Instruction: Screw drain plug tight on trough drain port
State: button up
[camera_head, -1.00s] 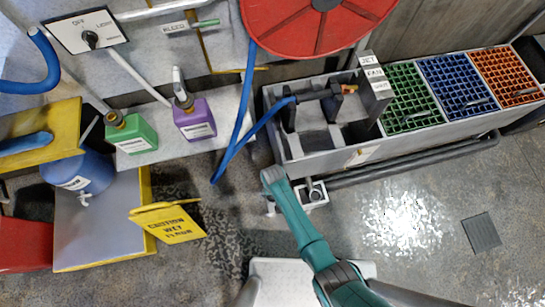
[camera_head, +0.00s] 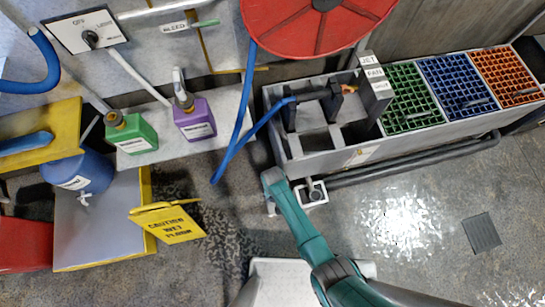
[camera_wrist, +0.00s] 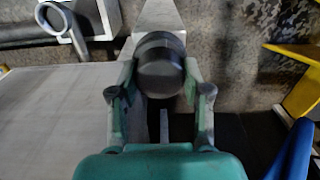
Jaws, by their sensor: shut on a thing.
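In the wrist view my gripper (camera_wrist: 160,68) is shut on a dark grey round plug (camera_wrist: 161,78), one finger on each side. The plug's flat round face is towards the camera. A pale tapered shape lies directly behind it; I cannot tell whether the plug touches it or sits on a port. The grey trough (camera_head: 285,145) runs along the wall in the head view. The drain port cannot be made out clearly. In the head view my teal arm reaches up to just below the trough's left part, and it hides the gripper and plug.
A pale bracket with a round fitting (camera_head: 314,192) is under the trough, beside my arm. A dark pipe (camera_head: 400,165) runs along the trough's front. A blue hose (camera_head: 238,145) hangs left of it. Floor at right is mostly clear.

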jog(key=shift+r, duration=2.45)
